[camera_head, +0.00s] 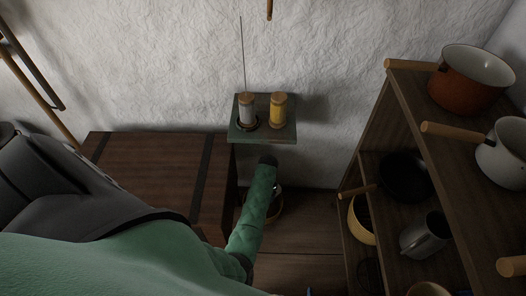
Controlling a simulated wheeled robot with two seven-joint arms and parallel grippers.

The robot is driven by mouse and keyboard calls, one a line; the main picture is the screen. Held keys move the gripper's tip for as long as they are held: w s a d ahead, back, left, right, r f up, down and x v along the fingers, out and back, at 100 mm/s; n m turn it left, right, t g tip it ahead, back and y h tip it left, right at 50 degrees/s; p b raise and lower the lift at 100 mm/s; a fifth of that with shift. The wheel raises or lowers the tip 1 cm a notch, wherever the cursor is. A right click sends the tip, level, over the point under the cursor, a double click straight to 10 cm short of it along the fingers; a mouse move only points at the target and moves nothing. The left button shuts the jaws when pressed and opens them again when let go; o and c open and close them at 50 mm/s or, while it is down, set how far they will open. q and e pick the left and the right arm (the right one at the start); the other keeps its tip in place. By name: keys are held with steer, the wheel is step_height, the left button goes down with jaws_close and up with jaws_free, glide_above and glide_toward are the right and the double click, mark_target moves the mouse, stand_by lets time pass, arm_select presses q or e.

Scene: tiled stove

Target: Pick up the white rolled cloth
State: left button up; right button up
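I cannot make out a white rolled cloth in the head view. A green arm of mine comes in from the lower left. Its slim part reaches up the middle of the picture and ends in a dark joint below a small wall shelf (262,138). I see no gripper fingers at that end; a small pale metallic piece beside it is too small and half hidden to identify. My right gripper does not show.
A greyish-white jar (246,110) and a yellow jar (279,110) stand on the wall shelf. A brown wooden chest (145,165) is on the left. Wooden shelving (398,87) on the right holds an orange pot (470,88), a white pot (503,160), a dark pan (405,180) and a metal jug (424,238).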

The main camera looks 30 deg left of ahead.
arm_select(q)
steer(key=shift+s+a+f+b, duration=0.15)
steer(key=shift+f+b, duration=0.1)
steer(key=shift+f, duration=1.2)
steer(key=shift+s+d+f+b, duration=0.1)
steer(key=shift+f+b, duration=0.1)
steer(key=shift+f, duration=1.25)
steer(key=c, duration=1.3)
steer(key=shift+r, duration=0.1)
